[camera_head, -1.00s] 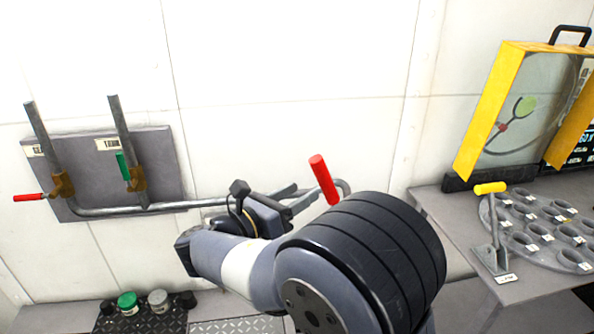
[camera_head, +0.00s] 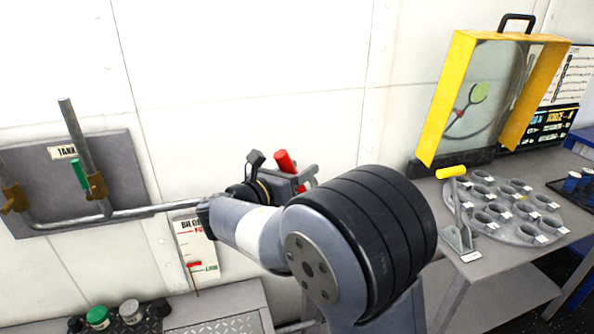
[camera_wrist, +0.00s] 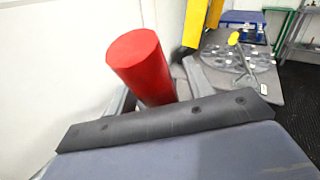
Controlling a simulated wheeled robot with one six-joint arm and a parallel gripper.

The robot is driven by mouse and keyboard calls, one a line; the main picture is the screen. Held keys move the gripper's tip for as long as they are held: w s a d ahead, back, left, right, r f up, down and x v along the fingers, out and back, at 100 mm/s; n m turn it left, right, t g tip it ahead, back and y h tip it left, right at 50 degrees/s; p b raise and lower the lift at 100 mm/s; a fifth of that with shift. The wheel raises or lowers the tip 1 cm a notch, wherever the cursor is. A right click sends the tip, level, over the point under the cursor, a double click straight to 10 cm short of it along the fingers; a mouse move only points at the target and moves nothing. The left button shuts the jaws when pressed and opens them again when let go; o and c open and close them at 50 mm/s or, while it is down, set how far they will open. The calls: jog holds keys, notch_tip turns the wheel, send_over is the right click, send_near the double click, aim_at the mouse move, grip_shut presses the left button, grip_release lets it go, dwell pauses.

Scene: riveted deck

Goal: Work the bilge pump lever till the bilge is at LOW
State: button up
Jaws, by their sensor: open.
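A lever with a red grip (camera_head: 285,161) stands at the end of the pipe along the wall. The red grip also shows large in the wrist view (camera_wrist: 141,62), tilted, between the fingers of my gripper (camera_wrist: 160,88). In the head view my gripper (camera_head: 303,181) is at the grip, open; I cannot tell whether a finger touches it. The lever's lower part is hidden behind my arm. The bilge gauge (camera_head: 190,244) is a white wall plate, partly covered by the pipe and my arm. Its red marker (camera_head: 194,264) sits low, close to the LOW mark.
A grey valve panel (camera_head: 125,165) marked TANK, with a green handle (camera_head: 79,174), is at left. At right, a bench holds a yellow-handled lever (camera_head: 457,215), a round tray of cups (camera_head: 515,236) and a yellow-framed case (camera_head: 450,95). Jars (camera_head: 98,317) stand at lower left.

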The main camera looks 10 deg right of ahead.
grip_shut()
dwell(0.5)
